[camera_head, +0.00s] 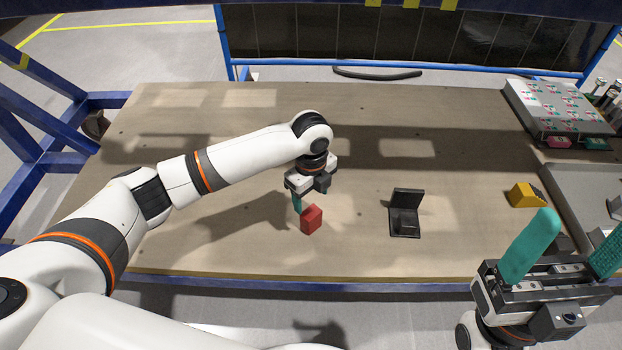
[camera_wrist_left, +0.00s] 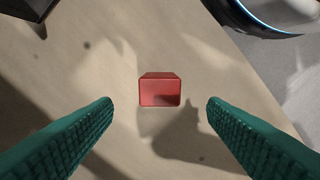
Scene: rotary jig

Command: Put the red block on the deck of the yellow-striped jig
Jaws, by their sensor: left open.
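The red block (camera_head: 311,220) lies on the wooden table below my left gripper (camera_head: 303,203). In the left wrist view the red block (camera_wrist_left: 160,90) is centred between the two open teal fingers, with clear gaps on both sides. A black L-shaped fixture (camera_head: 404,222), with an upright plate and a flat base, stands to the right of the block. I see no yellow stripes on it. A yellow piece (camera_head: 522,195) with a dark stepped side sits farther right. I cannot tell which is the jig. My right gripper (camera_head: 565,250) is open and empty at the lower right.
A grey tray (camera_head: 580,185) is at the table's right edge. A grey box with coloured parts (camera_head: 558,108) stands behind it. A dark panel in a blue frame (camera_head: 226,45) stands beyond the table. The table (camera_head: 350,250) is bare between the red block and the black fixture.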

